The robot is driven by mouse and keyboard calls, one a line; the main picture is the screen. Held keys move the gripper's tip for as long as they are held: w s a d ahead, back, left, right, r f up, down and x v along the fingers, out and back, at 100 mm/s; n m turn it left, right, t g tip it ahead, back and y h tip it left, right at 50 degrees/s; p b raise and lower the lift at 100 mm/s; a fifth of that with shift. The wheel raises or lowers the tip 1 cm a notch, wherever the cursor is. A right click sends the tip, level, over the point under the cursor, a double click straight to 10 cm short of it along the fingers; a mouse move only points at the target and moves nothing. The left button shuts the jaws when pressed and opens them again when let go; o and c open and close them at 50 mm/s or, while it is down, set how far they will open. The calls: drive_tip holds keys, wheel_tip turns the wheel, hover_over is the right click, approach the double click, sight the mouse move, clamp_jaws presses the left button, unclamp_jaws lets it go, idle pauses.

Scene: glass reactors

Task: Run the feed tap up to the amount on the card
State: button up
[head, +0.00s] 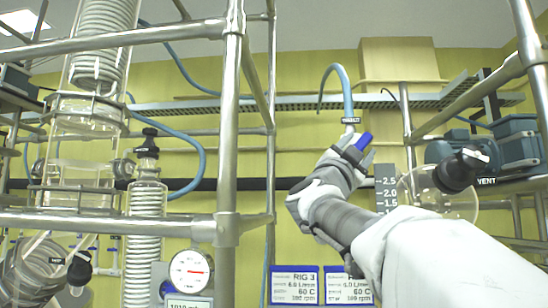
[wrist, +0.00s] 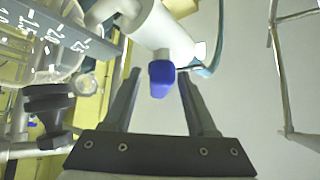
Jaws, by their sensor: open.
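The feed tap's blue handle (head: 363,141) shows at the end of my arm in the head view, below a small dark label (head: 351,120) too small to read. In the wrist view the blue handle (wrist: 161,78) hangs from a white tap body (wrist: 160,32). My gripper (wrist: 159,74) is open, with the handle between its fingertips and a gap on each side. My gripper (head: 353,150) partly hides the tap in the head view. Two cards (head: 293,285) hang below; one reads RIG 3, 60 C and 100 rpm, with a blurred L figure. My arm covers part of the right card (head: 346,290).
A grey scale plate (head: 385,197) marked 2.5, 2.0, 1.5 stands beside a round glass vessel (head: 440,203). A black VENT knob (head: 460,170) is close to my arm. Metal frame posts (head: 230,150) and coiled glassware (head: 147,235) stand left, with a dial gauge (head: 190,272).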

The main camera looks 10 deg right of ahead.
clamp_jaws()
drive_tip(key=shift+f, duration=0.1)
drive_tip(key=shift+n+t+b, duration=0.5)
drive_tip(key=shift+n+b, duration=0.25)
drive_tip(key=shift+n, duration=0.05)
drive_tip(key=shift+n+t+y, duration=0.3)
drive_tip(key=shift+n+t, duration=0.1)
drive_tip(key=shift+n, duration=0.1)
unclamp_jaws()
